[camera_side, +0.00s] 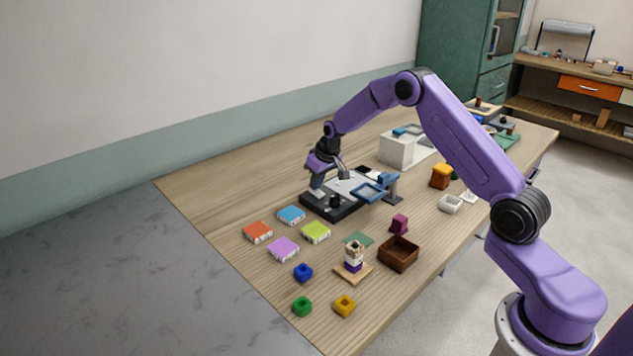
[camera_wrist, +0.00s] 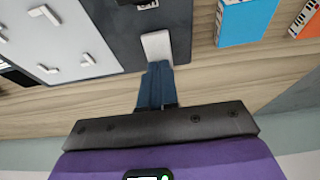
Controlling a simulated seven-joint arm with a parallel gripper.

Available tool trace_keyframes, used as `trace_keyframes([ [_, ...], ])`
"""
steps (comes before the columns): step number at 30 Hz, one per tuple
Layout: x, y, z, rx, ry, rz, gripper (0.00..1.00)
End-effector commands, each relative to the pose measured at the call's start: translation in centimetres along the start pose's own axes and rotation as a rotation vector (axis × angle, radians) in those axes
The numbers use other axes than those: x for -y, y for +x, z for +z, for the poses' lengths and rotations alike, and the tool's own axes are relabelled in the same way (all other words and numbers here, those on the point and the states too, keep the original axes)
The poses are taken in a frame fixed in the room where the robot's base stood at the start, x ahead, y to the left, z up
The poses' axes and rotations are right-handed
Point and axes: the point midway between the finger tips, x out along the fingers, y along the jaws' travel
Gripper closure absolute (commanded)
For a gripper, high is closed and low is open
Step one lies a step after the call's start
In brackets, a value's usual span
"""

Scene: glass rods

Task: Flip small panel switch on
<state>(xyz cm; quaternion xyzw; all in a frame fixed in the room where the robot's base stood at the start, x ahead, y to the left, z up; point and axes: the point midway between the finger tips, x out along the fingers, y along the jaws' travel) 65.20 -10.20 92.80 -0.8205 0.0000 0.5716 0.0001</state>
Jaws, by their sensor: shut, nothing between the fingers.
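The switch panel is a low dark box (camera_side: 345,207) with a light grey face, on the wooden table in the side view. In the wrist view its light grey face (camera_wrist: 75,30) carries several small white lever-like parts, including one (camera_wrist: 88,59) and another (camera_wrist: 45,13). I cannot tell which is the small switch, nor its position. My gripper (camera_side: 317,190) is shut and empty, low at the panel's left end.
Orange (camera_side: 257,232), blue (camera_side: 291,214), lime (camera_side: 316,232) and purple (camera_side: 283,249) blocks lie in front. A brown box (camera_side: 398,254) and a white box (camera_side: 397,149) stand nearby. Bare table lies left of the panel.

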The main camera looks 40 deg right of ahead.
Motion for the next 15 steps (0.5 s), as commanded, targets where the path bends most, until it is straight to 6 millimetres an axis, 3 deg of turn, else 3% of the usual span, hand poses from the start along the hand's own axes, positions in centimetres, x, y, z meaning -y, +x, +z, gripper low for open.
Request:
trace_keyframes([
  [15,0.0,0.43,-0.05,0.001,-0.001,0.0,1.0],
])
